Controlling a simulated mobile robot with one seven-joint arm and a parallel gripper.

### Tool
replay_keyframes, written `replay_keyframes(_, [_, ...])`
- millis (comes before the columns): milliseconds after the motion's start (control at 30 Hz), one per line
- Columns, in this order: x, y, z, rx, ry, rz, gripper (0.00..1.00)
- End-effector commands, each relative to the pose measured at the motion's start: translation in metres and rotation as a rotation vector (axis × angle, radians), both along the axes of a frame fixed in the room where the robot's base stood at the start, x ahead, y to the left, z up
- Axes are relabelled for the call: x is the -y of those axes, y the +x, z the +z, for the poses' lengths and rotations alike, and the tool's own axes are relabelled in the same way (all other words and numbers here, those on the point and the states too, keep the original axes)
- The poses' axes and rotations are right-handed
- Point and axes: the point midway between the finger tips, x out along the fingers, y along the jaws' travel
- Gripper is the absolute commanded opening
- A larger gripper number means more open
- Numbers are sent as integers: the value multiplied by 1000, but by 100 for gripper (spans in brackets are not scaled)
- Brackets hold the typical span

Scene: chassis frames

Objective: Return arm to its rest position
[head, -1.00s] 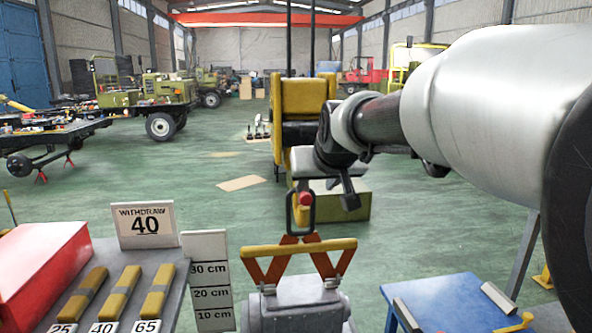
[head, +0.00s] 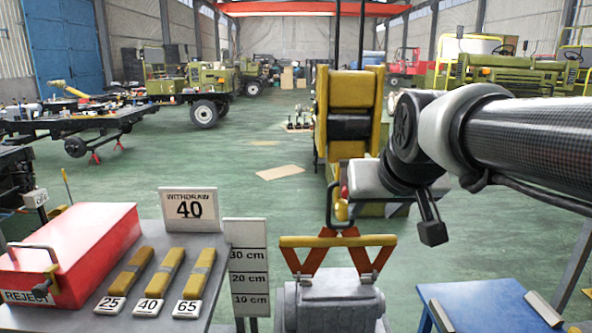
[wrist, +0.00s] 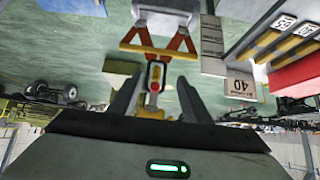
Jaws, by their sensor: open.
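My arm (head: 540,145) reaches in from the right in the head view, raised above the floor and the blue table. Its black wrist is bent downward near the middle. In the wrist view my gripper (wrist: 157,100) is open, with its two dark fingers apart and nothing held between them. Beyond the fingers the view shows a hook with a red part (wrist: 155,74). In the head view the yellow hook (head: 341,208) hangs just left of my wrist, above the orange-and-yellow lifting frame (head: 338,241). Whether the gripper touches anything there I cannot tell.
A grey casting (head: 333,305) sits under the lifting frame. A yellow hoist (head: 348,90) stands behind it. At left are a red box (head: 75,255), several numbered yellow bars and a "WITHDRAW 40" sign (head: 190,209). A blue table (head: 480,305) is at lower right. Green floor lies open behind.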

Motion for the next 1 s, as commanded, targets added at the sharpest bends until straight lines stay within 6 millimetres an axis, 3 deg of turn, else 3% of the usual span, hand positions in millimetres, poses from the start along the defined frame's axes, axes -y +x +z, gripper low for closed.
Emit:
replay_keyframes(33, [0,-30,-14,-39,-1,1,44])
replay_keyframes(100, [0,-65,-35,-97,0,0,44])
replay_keyframes(400, [1,-179,-108,-293,2,0,44])
replay_keyframes(433, [1,-175,-83,-288,2,-1,44])
replay_keyframes(667, [1,-173,-17,-287,2,-1,44])
replay_keyframes(900, [1,-173,72,-286,2,-1,44])
replay_keyframes(1000, [1,-172,96,-286,2,-1,44])
